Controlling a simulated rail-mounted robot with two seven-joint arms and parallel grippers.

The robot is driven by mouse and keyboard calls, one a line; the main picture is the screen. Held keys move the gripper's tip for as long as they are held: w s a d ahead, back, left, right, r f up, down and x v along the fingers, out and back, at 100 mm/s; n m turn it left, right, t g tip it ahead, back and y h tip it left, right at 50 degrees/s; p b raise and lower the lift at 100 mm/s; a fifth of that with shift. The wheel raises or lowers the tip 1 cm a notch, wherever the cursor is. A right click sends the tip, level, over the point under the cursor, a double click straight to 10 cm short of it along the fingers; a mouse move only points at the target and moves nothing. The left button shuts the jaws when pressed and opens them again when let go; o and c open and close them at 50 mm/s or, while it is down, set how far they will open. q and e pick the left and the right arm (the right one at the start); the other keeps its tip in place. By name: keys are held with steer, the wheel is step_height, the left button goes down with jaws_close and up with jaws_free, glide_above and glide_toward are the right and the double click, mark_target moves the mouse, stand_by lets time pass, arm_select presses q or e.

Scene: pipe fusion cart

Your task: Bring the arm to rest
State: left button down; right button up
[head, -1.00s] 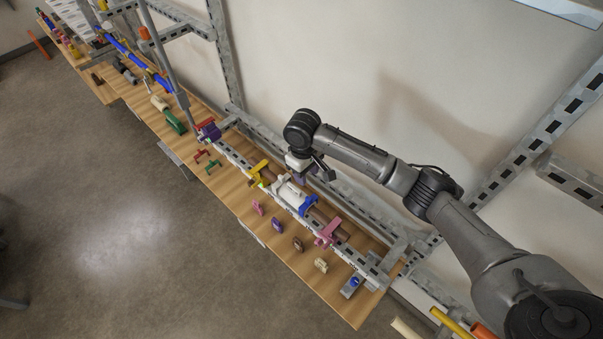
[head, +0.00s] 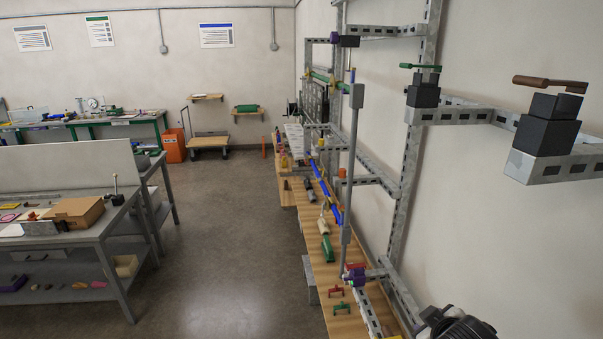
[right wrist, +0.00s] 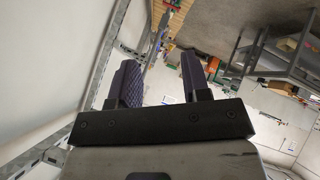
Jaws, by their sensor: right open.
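My right gripper (right wrist: 158,85) shows in the right wrist view with its two dark, ridged fingers spread apart and nothing between them. Beyond the fingers are a strip of the wooden bench and the grey floor. In the head view only a dark part of my right arm shows at the bottom right edge, and its gripper is out of the picture. My left gripper is in neither view.
A long wooden bench (head: 316,259) runs along the right wall, with a metal rail frame (head: 414,150) above it. Red and green clamps (head: 341,308) lie on its near end. A grey table (head: 85,243) stands at left. The floor (head: 228,245) between is clear.

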steer(key=s+a+m+t+y+p, duration=0.1)
steer(key=s+a+t+p, duration=0.2)
steer(key=s, duration=0.7)
steer(key=s+f+m+g+p, duration=0.1)
steer(key=s+f+g, duration=0.2)
steer(key=s+f, duration=0.2)
steer(key=s+a+f+m+g+p, duration=0.1)
steer(key=s+f, duration=0.4)
steer(key=s, duration=0.7)
steer(key=s+a+f+m+g+p, duration=0.1)
steer(key=s+f+g, duration=0.3)
steer(key=s, duration=0.5)
steer(key=shift+s+f+g+y+p, duration=0.15)
steer(key=shift+f+g+y+p, duration=0.2)
steer(key=shift+f+p, duration=0.5)
